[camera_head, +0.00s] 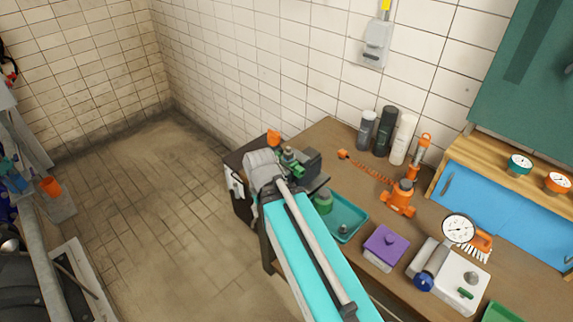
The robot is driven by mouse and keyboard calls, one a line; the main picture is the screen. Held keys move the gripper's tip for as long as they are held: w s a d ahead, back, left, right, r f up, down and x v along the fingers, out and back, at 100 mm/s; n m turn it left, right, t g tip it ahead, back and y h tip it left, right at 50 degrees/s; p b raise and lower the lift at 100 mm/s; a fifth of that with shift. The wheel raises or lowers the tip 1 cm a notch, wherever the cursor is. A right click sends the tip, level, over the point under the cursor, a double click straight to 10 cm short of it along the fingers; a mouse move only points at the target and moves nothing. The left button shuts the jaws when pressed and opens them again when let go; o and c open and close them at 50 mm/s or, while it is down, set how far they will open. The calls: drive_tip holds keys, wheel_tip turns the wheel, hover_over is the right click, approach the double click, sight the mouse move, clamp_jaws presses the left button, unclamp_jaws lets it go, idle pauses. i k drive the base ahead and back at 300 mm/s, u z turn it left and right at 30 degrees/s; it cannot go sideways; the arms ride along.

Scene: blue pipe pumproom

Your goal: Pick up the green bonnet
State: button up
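A green piece with a rounded top (323,201), possibly the green bonnet, stands at the left end of a teal tray (352,233) on the wooden bench. My arm partly covers that end of the tray. Another green part (290,158) shows among dark metal parts at the bench's far left corner, just beyond my grey wrist. I cannot tell for sure which is the bonnet. My arm reaches from the bottom edge up to that corner. My gripper is close to these dark parts, but its fingers cannot be made out, and neither can anything between them.
An orange jack (397,198), spray cans (385,132) and an orange coiled hose (370,172) stand behind the tray. The tiled floor at left is clear.

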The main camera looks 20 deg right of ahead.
sight(324, 202)
drive_tip(key=k, duration=1.3)
drive_tip(key=z, duration=0.3)
drive_tip(key=i, duration=1)
drive_tip(key=u, duration=0.05)
